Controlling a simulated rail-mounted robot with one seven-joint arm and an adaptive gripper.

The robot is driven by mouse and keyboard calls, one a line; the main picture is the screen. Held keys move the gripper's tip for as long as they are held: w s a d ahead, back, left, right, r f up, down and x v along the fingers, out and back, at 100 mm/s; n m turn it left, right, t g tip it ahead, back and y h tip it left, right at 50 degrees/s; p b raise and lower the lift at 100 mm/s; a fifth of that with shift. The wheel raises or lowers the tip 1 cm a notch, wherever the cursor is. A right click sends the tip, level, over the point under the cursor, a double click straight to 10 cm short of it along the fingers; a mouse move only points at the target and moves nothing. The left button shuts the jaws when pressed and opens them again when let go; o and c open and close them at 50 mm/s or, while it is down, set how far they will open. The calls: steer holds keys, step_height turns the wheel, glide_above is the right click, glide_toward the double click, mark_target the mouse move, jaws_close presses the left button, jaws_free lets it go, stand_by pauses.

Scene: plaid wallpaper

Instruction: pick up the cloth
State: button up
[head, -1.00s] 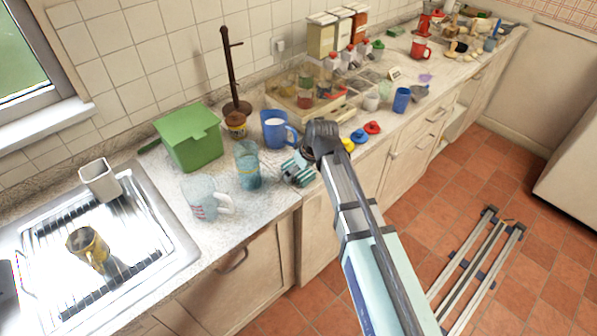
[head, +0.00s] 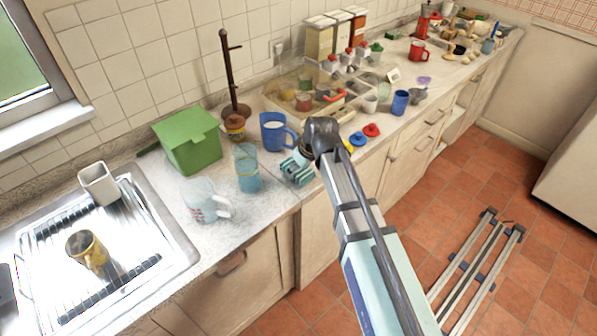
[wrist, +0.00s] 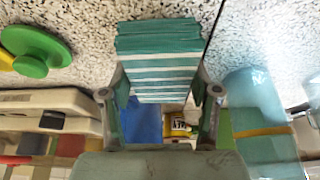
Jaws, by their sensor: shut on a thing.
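The cloth (wrist: 158,55) is a folded teal stack with white stripes. In the wrist view it lies between the two fingers of my gripper (wrist: 160,92), which is shut on it. In the head view the cloth (head: 296,172) shows at the counter's front edge, beside the teal glass. My gripper (head: 304,160) is there too, mostly hidden behind my arm's wrist. I cannot tell whether the cloth is clear of the counter.
A teal glass (head: 247,170), a clear mug (head: 205,200) and a blue mug (head: 274,132) stand close by on the left. A green box (head: 188,142) stands behind them. Colored lids (head: 371,130) lie to the right. The sink (head: 150,225) is at left.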

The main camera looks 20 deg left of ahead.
step_height(320, 180, up, 19)
steer(key=b, duration=0.4)
steer(key=shift+f, duration=0.15)
steer(key=shift+o, duration=0.7)
